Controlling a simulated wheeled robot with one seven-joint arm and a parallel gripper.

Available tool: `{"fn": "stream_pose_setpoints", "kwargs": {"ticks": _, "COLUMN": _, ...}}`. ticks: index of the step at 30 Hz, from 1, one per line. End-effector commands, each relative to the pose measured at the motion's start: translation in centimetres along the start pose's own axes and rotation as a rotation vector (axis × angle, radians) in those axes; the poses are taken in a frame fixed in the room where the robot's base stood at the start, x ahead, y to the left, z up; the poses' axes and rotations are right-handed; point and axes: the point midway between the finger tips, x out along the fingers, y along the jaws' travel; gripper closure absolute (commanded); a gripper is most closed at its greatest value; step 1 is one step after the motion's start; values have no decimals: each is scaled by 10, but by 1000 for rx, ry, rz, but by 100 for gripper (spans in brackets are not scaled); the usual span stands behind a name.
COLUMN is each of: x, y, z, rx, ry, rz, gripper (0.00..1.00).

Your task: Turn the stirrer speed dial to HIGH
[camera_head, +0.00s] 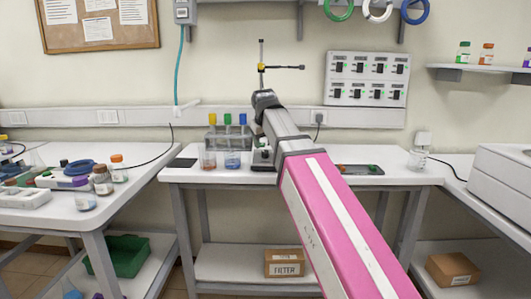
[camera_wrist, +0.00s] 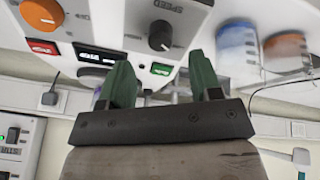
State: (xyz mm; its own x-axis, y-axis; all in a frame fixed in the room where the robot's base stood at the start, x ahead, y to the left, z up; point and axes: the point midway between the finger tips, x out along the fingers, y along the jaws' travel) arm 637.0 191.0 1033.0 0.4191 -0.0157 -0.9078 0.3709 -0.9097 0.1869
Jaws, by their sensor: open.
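The stirrer (camera_wrist: 190,18) fills the top of the wrist view, with its panel upside down. The black speed dial (camera_wrist: 161,36) sits below the word SPEED, between and beyond my fingertips. Its pointer setting is too small to tell. My gripper (camera_wrist: 161,62) has two green fingers spread apart with nothing between them; I see no contact with the dial. In the head view the stirrer (camera_head: 263,157) is mostly hidden behind my arm on the middle table, and my fingers cannot be made out.
An orange knob (camera_wrist: 41,13) is on the same panel, left of the dial. A green label (camera_wrist: 162,69) lies near the fingers. A blue beaker (camera_head: 232,159) and an orange beaker (camera_head: 208,159) stand left of the stirrer. A dark tray (camera_head: 359,169) lies to the right.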

Motion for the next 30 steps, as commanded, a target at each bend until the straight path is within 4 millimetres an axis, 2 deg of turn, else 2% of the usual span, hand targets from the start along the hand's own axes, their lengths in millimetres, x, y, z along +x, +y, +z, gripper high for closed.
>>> {"fn": "stream_pose_setpoints", "kwargs": {"ticks": 6, "x": 32, "y": 0, "z": 0, "rx": 1, "ry": -2, "rz": -1, "gripper": 42}}
{"fn": "stream_pose_setpoints", "kwargs": {"ticks": 12, "x": 51, "y": 0, "z": 0, "rx": 1, "ry": -1, "rz": -1, "gripper": 42}}
{"fn": "stream_pose_setpoints", "kwargs": {"ticks": 25, "x": 57, "y": 0, "z": 0, "rx": 2, "ry": 1, "rz": 0, "gripper": 42}}
{"fn": "stream_pose_setpoints", "kwargs": {"ticks": 27, "x": 57, "y": 0, "z": 0, "rx": 2, "ry": 1, "rz": -1, "gripper": 65}}
{"fn": "stream_pose_setpoints", "kwargs": {"ticks": 30, "x": 57, "y": 0, "z": 0, "rx": 2, "ry": 1, "rz": 0, "gripper": 91}}
